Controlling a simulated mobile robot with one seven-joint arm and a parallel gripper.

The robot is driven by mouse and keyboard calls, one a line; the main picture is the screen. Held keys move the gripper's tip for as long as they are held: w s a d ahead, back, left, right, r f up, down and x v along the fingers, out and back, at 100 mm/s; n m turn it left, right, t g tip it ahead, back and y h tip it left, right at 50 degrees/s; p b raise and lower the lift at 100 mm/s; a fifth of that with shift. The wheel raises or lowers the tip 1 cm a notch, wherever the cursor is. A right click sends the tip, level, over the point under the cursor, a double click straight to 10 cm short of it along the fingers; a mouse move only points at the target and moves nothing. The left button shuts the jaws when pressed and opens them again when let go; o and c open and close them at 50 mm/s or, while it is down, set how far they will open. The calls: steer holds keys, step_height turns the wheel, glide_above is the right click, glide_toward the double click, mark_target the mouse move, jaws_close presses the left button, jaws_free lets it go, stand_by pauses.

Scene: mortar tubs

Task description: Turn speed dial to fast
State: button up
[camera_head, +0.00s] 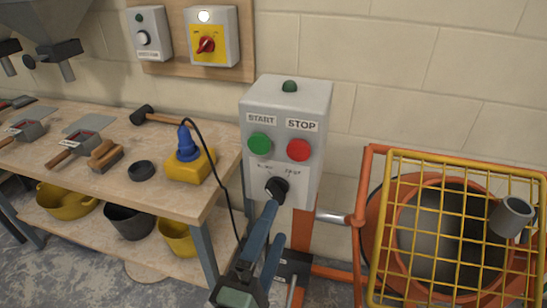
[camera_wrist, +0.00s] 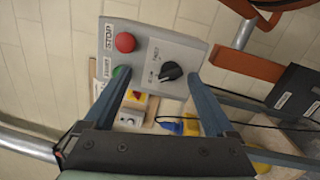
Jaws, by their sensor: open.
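The speed dial (camera_head: 277,188) is a black knob low on the grey control box (camera_head: 250,185), under the green START button (camera_head: 259,143) and red STOP button (camera_head: 298,150). Two small labels sit above it, hard to read in the head view. In the wrist view the dial (camera_wrist: 171,71) lies between my two fingertips in the picture, and its pointer seems to face the lower-left label, which looks like SLOW. My gripper (camera_head: 274,220) is open in front of the box, its fingers reaching toward the dial. It also shows in the wrist view (camera_wrist: 159,77). I cannot tell whether a finger touches the knob.
An orange mixer (camera_head: 364,190) with a yellow grid guard (camera_head: 455,158) stands to the right. A workbench (camera_head: 95,195) with tools and a blue plug in a yellow block (camera_head: 190,165) is to the left. A black cable hangs beside the box. Switch boxes (camera_head: 211,37) hang above.

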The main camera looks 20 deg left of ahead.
mark_target(274, 197)
steer(key=s+a+f+n+g+y+p, duration=0.1)
steer(key=s+a+f+n+p, duration=0.1)
steer(key=s+n+p, duration=0.3)
steer(key=shift+n, duration=0.5)
steer(key=w, duration=0.6)
steer(key=w+p, duration=0.1)
steer(key=w, duration=0.6)
steer(key=shift+w+a+r+p, duration=0.15)
steer(key=shift+w+p, duration=0.15)
steer(key=c, duration=1.4)
